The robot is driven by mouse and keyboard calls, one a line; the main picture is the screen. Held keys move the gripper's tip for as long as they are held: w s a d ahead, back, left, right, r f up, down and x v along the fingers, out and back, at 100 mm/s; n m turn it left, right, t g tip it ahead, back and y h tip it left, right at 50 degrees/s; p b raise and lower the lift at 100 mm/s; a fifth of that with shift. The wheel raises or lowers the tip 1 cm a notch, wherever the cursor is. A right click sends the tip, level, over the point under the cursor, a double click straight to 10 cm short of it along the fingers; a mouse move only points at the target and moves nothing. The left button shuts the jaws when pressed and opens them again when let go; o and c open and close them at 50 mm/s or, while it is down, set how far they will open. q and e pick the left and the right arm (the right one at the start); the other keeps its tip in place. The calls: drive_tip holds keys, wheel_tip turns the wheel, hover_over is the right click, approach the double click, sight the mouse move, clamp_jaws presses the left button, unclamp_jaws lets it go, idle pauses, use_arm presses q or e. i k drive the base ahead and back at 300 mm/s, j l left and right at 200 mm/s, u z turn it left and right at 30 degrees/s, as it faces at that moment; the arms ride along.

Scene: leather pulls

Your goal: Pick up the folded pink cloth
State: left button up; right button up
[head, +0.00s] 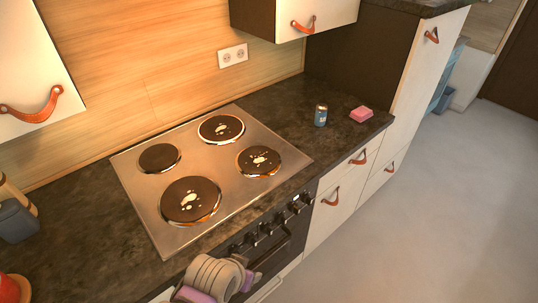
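The folded pink cloth (361,114) is a small, thick block-like bundle. It lies on the dark countertop (340,97) near its right end, close to the front edge. It is to the right of a small blue can and apart from it. Nothing is touching the cloth from above. A grey ribbed part with purple pieces, seemingly part of my own arm, shows at the bottom edge in front of the oven, far from the cloth. No gripper fingers can be made out in this view.
The blue can (320,115) stands upright beside the cloth. A steel hob (205,178) with dark round plates fills the counter's middle. A wall cabinet (292,17) hangs above, and a tall white-fronted unit (425,62) stands at the right. The floor at right is clear.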

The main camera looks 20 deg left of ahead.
sight(361, 113)
drive_tip(key=i+l+u, duration=0.1)
drive_tip(key=i+l, duration=0.4)
drive_tip(key=i+l+u, duration=0.15)
drive_tip(key=i+l, duration=0.35)
drive_tip(key=l, duration=0.1)
